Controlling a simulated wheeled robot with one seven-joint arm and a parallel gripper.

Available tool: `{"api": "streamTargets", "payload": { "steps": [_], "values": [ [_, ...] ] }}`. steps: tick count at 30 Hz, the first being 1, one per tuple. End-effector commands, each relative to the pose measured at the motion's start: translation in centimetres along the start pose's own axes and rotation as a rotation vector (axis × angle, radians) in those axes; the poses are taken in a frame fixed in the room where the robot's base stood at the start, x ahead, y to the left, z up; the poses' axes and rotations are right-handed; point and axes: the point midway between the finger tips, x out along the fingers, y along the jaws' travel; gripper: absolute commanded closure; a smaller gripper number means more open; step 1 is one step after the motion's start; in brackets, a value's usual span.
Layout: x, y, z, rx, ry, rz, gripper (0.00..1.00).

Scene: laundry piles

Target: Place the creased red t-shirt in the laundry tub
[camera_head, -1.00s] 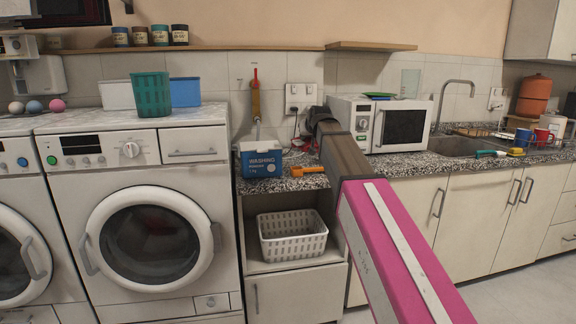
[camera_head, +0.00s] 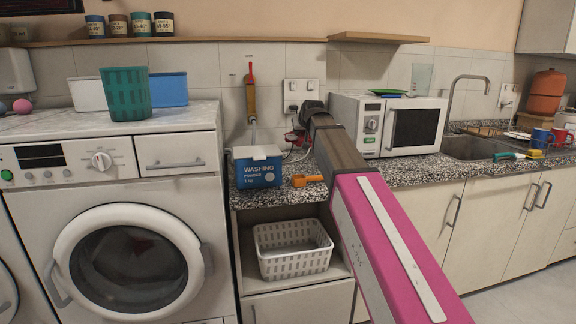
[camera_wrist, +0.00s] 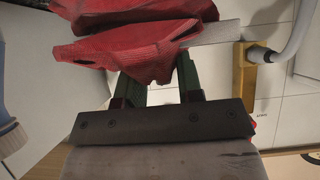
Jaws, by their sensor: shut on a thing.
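The red t-shirt (camera_wrist: 120,55) hangs creased in my gripper (camera_wrist: 160,85) in the wrist view. The dark green fingers are shut on it, and their tips are partly hidden by the cloth. In the head view my arm reaches over the counter toward the wall and hides the gripper; only a small red patch (camera_head: 292,138) shows beside it. A white perforated basket (camera_head: 292,262) stands empty in the open niche below the counter, under my arm. A green tub (camera_head: 125,95) stands on the washing machine. I cannot tell which is the laundry tub.
A washing powder box (camera_head: 258,168) and an orange scoop (camera_head: 306,180) lie on the counter left of my arm. A microwave (camera_head: 402,125) stands close on its right. White and blue tubs (camera_head: 168,90) stand behind the green tub. A yellow wall fitting (camera_wrist: 243,75) is near the shirt.

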Motion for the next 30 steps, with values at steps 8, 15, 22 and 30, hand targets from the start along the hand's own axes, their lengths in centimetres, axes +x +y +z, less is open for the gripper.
{"api": "streamTargets", "payload": {
  "steps": [8,15,22,30],
  "values": [
    [1.8,0.0,2.9,0.000,-0.002,0.000,0.98],
    [3.5,0.0,5.2,0.000,0.000,0.000,0.98],
    [4.8,0.0,7.2,0.000,-0.001,0.000,0.98],
    [5.6,0.0,8.2,0.000,0.001,0.000,0.98]
  ]
}}
